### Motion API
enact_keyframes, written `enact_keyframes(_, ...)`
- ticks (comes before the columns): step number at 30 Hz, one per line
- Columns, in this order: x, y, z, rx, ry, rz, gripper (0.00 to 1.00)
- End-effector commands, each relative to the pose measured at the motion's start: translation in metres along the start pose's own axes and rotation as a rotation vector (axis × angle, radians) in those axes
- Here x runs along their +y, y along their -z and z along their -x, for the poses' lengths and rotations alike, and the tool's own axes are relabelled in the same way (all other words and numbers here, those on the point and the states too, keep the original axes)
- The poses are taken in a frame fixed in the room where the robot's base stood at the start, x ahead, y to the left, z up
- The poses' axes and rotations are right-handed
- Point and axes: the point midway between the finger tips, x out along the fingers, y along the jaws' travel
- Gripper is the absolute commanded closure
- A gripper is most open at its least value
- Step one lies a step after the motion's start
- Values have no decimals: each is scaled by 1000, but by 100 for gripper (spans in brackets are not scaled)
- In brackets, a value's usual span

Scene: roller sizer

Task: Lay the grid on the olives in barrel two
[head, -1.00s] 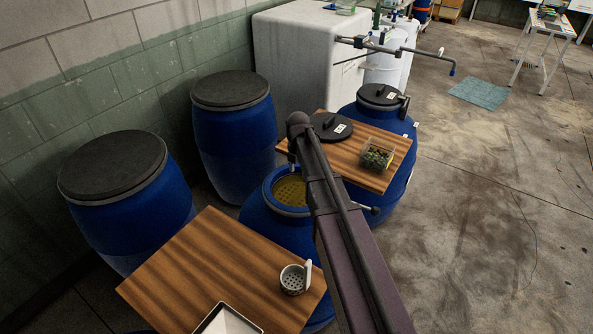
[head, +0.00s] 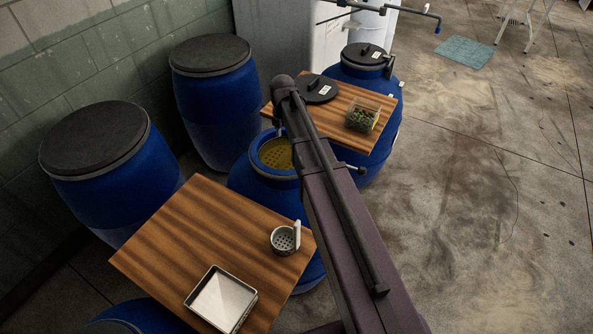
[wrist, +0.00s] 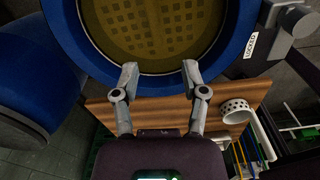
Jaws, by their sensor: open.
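The open blue barrel (head: 262,172) stands between two wooden boards, with yellowish liquid in its mouth. Its blue rim (wrist: 72,40) fills the top of the wrist view. Inside it, the grid (wrist: 150,18) shows as a round plate with square holes, lying in the murky liquid. I cannot make out olives under it. My gripper (wrist: 160,72) is open, its two fingertips apart and empty over the near edge of the barrel mouth. In the head view my arm hides the gripper and part of the mouth.
The near board (head: 185,225) bears a perforated cup (head: 284,240) and a white tray (head: 220,300). The far board (head: 335,128) bears a black lid (head: 317,90) and a clear tub of olives (head: 362,118). Closed barrels stand at left.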

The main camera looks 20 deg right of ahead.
Motion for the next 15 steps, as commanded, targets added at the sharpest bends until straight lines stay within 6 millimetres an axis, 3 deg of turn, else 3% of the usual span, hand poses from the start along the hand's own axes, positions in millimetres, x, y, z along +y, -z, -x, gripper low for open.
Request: enact_keyframes(15,-59,47,0,0,0,-738,44)
